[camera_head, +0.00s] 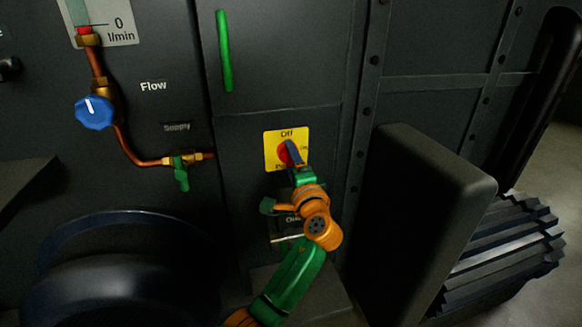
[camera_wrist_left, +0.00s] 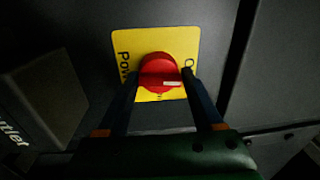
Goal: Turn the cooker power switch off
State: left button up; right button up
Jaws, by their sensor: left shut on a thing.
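The cooker power switch is a red rotary knob (camera_head: 283,153) on a yellow plate (camera_head: 272,136) fixed to the dark machine panel. "Off" is printed at the plate's top and "On" at its right in the head view. My left gripper (camera_head: 290,154) is shut on the knob and partly covers it. In the left wrist view the red knob (camera_wrist_left: 157,68) sits between the two dark fingers of my left gripper (camera_wrist_left: 161,75). Its white mark lies at the knob's lower right and runs left to right. The fingers hide part of the lettering. My right gripper is not in view.
A blue flow knob (camera_head: 94,112), copper pipe and green valve lever (camera_head: 181,178) are to the left. A vertical green handle (camera_head: 225,52) is above. A dark box-like block (camera_head: 425,210) stands close on the right of my arm.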

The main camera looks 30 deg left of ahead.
pick_arm(q)
jog(key=shift+f+n+b, duration=0.4)
jog(key=shift+n, duration=0.3)
jog(key=shift+r, duration=0.1)
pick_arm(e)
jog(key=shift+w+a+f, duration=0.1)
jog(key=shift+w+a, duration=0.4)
pick_arm(q)
jog(key=shift+n, duration=0.3)
jog(key=shift+r, duration=0.1)
jog(key=o, duration=1.3)
jog(key=v, duration=0.7)
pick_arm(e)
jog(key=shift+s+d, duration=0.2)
